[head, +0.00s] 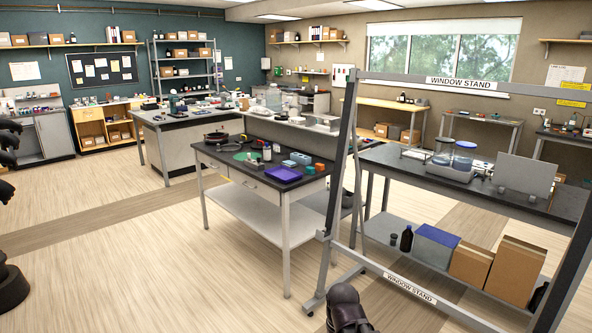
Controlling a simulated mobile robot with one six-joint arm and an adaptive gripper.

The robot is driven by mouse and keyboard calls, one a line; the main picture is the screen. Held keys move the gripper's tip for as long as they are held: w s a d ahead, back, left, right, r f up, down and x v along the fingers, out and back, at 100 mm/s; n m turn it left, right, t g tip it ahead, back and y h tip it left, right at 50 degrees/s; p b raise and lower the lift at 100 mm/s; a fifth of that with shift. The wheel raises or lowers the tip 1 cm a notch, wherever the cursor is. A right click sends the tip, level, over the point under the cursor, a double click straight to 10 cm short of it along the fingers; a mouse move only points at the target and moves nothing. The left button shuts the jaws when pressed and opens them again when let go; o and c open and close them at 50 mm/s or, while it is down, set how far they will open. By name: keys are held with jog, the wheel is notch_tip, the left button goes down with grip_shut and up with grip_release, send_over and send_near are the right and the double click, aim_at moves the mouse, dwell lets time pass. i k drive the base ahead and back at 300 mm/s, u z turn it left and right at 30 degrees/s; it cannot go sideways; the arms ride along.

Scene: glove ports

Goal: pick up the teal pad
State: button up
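A small teal block-like thing (300,158) lies on the dark top of the middle table, toward its back right. It is the closest match for the teal pad, but it is too small here to be sure. A flat green round piece (246,158) lies on the same table, farther left. My gripper cannot be made out in the head view. Dark, cut-off parts show at the left edge and bottom, and none shows as a clear pair of fingers.
The middle table (225,157) also holds a purple tray (283,174), a dark round pan (216,137), a bottle (267,152) and small blocks. A frame labelled window stand (347,150) stands to its right, before another table (385,154). The floor at left (120,230) is clear.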

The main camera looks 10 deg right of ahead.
aim_at(309, 170)
jog(key=u, duration=0.4)
jog(key=i, duration=1.7)
jog(key=z, duration=0.5)
jog(key=i, duration=0.7)
jog(key=z, duration=0.85)
jog(key=i, duration=0.6)
jog(key=z, duration=0.25)
